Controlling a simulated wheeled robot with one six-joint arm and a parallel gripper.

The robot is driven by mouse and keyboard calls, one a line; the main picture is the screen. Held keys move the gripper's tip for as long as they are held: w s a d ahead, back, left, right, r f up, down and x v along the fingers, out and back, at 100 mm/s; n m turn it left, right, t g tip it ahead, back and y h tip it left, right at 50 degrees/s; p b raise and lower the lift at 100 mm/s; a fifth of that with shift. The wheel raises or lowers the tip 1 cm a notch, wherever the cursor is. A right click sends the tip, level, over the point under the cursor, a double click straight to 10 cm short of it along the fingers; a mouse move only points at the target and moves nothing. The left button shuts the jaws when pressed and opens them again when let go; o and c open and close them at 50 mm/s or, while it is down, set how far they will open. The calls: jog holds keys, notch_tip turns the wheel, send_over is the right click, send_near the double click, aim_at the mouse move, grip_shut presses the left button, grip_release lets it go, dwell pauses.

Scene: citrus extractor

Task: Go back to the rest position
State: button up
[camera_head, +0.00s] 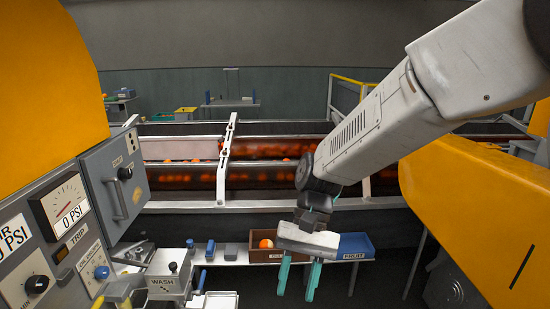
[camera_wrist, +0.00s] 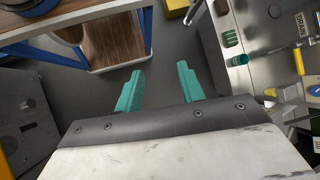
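My gripper (camera_head: 298,279) hangs from my arm, pointing down in the head view, in front of the low bench. Its two teal fingers are apart with nothing between them. In the wrist view my gripper (camera_wrist: 160,90) shows both fingers spread over bare grey floor. It touches nothing that I can see. My arm runs in from the upper right of the head view and hides part of the conveyor.
A brown crate (camera_head: 262,255) with an orange (camera_head: 266,243) and a blue FRUIT bin (camera_head: 356,244) stand on the bench behind my gripper. A control panel (camera_head: 65,225) is at left. Yellow housings flank both sides. The conveyor (camera_head: 180,178) crosses behind.

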jog(key=s+d+r+t+h, duration=0.1)
jog(key=s+d+r+t, duration=0.1)
jog(key=d, duration=0.5)
jog(key=s+d+r+t+h, duration=0.1)
jog(key=s+d+r+t, duration=0.2)
jog(key=s+d, duration=0.4)
jog(key=s+d+r+t, duration=0.3)
jog(key=s+d+r, duration=0.1)
jog(key=d, duration=0.4)
jog(key=shift+s+d+r+h, duration=0.2)
jog(key=shift+s+r+h, duration=0.05)
jog(key=shift+r+h, duration=0.15)
jog(key=shift+a, duration=0.1)
